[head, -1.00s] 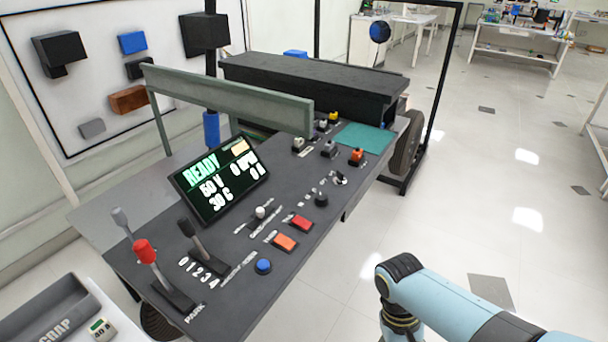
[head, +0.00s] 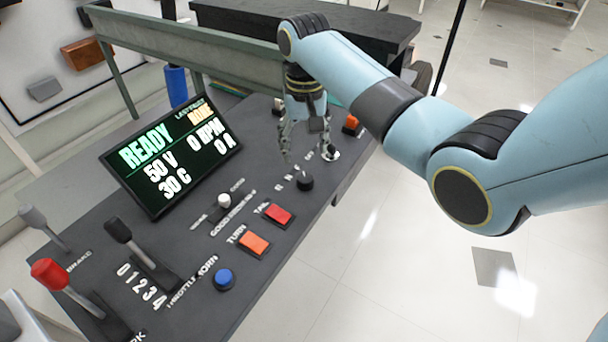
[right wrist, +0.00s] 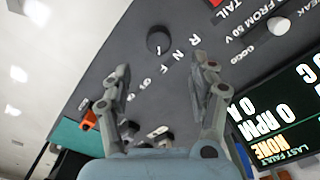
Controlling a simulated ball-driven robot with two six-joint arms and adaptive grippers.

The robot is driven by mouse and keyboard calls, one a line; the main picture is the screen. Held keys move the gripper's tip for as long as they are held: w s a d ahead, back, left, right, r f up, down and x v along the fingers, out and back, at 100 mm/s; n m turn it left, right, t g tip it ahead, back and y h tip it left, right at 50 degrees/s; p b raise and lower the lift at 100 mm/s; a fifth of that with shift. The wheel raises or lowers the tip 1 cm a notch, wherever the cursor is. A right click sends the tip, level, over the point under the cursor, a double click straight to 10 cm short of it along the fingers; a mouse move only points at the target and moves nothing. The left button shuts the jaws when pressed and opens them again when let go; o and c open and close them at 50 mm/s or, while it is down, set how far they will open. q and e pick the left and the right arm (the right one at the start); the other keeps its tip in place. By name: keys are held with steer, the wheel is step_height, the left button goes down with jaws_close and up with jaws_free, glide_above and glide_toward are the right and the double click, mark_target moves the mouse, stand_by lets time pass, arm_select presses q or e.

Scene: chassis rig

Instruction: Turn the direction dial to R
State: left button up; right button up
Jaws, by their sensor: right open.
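The direction dial is a small round black knob (head: 305,182) on the dark console, with the letters R, N and F beside it. It also shows in the right wrist view as a black knob (right wrist: 158,40), beyond my fingertips. I cannot tell which letter it points to. My right gripper (head: 303,145) points down over the console, just behind the dial in the head view. In the right wrist view its two fingers (right wrist: 160,65) are spread apart with nothing between them, clear of the dial. My left gripper is not in view.
Near the dial are a red button (head: 278,214), an orange button (head: 254,243), a white-topped toggle (head: 224,201) and a key switch (head: 330,154). A lit display (head: 172,154) stands to the left. A grey-green rail (head: 190,38) runs behind.

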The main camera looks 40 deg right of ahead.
mark_target(305, 177)
step_height(305, 177, down, 9)
steer(key=shift+d+f+b, duration=0.1)
steer(key=shift+b, duration=0.4)
steer(key=c, duration=1.1)
